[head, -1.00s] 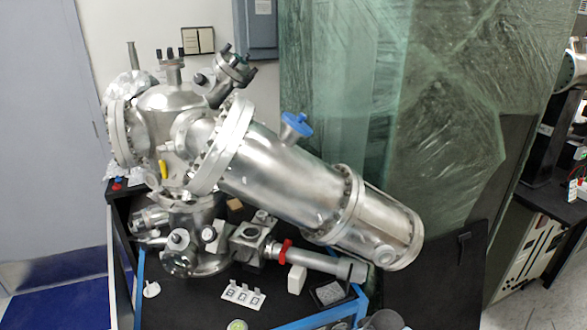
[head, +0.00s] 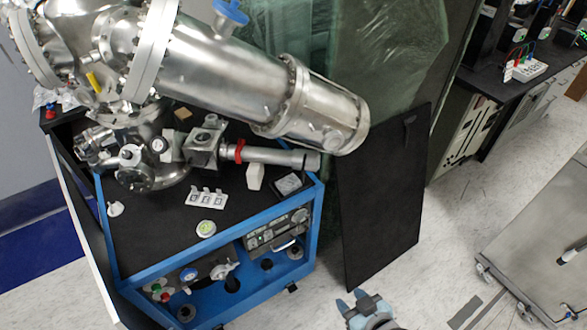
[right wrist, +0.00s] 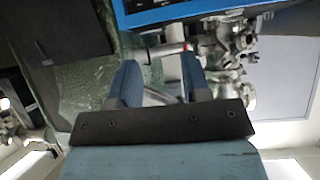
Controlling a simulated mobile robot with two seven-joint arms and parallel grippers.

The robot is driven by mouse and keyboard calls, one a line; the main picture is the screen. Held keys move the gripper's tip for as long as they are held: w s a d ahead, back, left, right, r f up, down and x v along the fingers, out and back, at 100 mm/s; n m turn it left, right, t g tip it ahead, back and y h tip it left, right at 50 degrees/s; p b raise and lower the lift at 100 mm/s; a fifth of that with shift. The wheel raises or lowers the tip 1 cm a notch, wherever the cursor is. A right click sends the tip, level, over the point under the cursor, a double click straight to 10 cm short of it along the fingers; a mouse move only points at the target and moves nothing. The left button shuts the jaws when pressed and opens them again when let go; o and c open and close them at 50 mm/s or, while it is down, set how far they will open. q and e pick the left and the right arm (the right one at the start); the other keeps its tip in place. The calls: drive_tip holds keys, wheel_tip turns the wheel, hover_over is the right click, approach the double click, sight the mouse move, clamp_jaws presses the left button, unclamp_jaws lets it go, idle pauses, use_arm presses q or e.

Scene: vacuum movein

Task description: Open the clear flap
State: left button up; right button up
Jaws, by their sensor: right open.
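The clear flap (head: 385,50) is a wrinkled, translucent greenish sheet hanging at the top middle of the head view, behind the steel vacuum chamber. Its top is out of the picture. It also shows as a green sheet at the left of the right wrist view (right wrist: 82,90). My right gripper (head: 352,299) is at the bottom of the head view, well apart from the flap. Its two blue fingers stand apart with nothing between them, and they show in the right wrist view (right wrist: 160,75). My left gripper is not in view.
The steel chamber (head: 220,80) stands on a blue-framed cart (head: 140,268) at left. A black panel (head: 380,205) leans upright beside the cart. A grey cart (head: 545,240) is at the right edge. Speckled floor (head: 440,250) lies clear between them.

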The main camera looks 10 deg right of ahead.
drive_tip(key=w+d+f+t+y+b, duration=0.1)
drive_tip(key=w+f+b, duration=0.3)
drive_tip(key=f+b, duration=0.35)
drive_tip(key=w+f+t+b, duration=0.1)
drive_tip(key=w+f+b, duration=0.45)
drive_tip(key=b, duration=0.35)
drive_tip(key=n+t+y+b, duration=0.15)
drive_tip(key=t+b, duration=0.25)
drive_tip(key=b, duration=1.9)
approach(308, 230)
drive_tip(key=shift+m+y, duration=0.25)
drive_tip(key=b+x, duration=0.5)
drive_tip(key=x, duration=0.3)
drive_tip(key=shift+w+f+b, duration=0.15)
drive_tip(key=shift+w+b, duration=0.2)
drive_tip(key=shift+w, duration=0.05)
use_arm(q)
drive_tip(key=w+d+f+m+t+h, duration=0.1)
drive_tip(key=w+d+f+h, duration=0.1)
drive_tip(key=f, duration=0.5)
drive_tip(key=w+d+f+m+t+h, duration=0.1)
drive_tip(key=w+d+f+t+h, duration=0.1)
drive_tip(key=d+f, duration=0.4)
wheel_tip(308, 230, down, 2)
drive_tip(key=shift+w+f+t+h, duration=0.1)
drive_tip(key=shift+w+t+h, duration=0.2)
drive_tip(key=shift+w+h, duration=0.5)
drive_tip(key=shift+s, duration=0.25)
use_arm(e)
clamp_jaws()
